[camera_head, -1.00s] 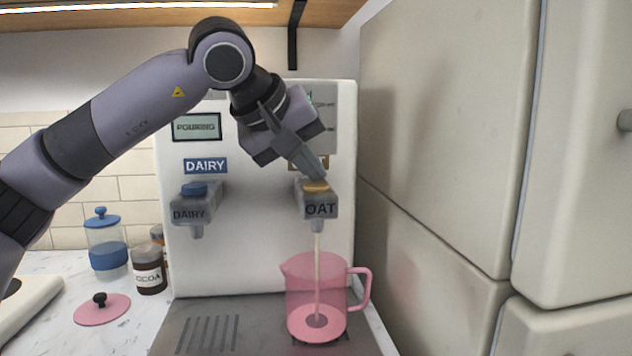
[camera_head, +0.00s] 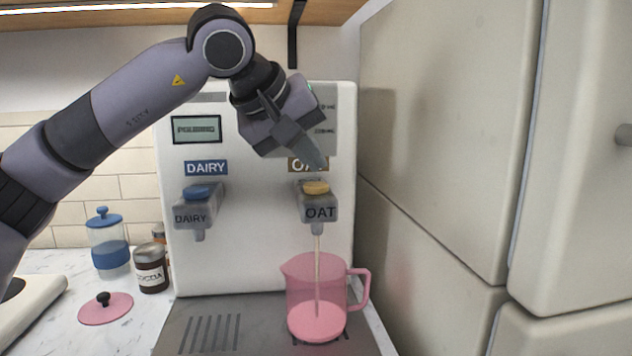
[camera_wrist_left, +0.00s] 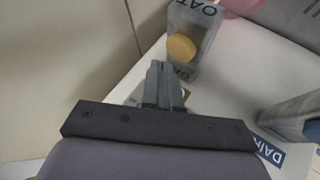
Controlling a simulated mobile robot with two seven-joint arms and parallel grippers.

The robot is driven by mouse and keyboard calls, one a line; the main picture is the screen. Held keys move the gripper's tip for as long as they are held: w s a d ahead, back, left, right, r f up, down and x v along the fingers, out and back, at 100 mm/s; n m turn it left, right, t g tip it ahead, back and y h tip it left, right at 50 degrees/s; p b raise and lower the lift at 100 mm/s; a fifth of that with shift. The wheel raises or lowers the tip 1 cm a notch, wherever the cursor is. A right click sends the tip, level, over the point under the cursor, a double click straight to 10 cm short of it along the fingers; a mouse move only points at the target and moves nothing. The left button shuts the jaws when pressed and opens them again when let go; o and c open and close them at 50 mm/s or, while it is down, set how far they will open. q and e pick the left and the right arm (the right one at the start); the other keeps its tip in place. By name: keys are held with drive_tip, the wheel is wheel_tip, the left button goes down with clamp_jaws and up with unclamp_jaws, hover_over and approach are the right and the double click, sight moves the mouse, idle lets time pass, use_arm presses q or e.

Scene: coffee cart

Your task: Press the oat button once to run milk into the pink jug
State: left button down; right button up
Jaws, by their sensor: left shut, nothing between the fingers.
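The oat dispenser (camera_head: 319,208) carries a yellow button (camera_head: 315,187) on top. A thin stream runs from its spout into the pink jug (camera_head: 300,275), which stands upright below with a layer of milk in the bottom. My left gripper (camera_head: 320,164) is shut and empty, a little above the yellow button and apart from it. In the left wrist view the shut fingers (camera_wrist_left: 161,75) point toward the yellow button (camera_wrist_left: 181,47), with a gap between. The display (camera_head: 197,129) seems to read POURING. My right gripper is out of view.
The dairy dispenser (camera_head: 195,210) with its blue button (camera_head: 197,192) is to the left. A cocoa jar (camera_head: 151,270), a blue-lidded jar (camera_head: 107,240) and a pink lid (camera_head: 104,309) are on the counter. Tall cabinets (camera_head: 440,130) close off the right side.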

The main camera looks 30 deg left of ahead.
sight(310, 185)
use_arm(q)
wheel_tip(310, 185, up, 5)
drive_tip(key=p, duration=0.4)
drive_tip(key=shift+f, duration=0.1)
idle(0.7)
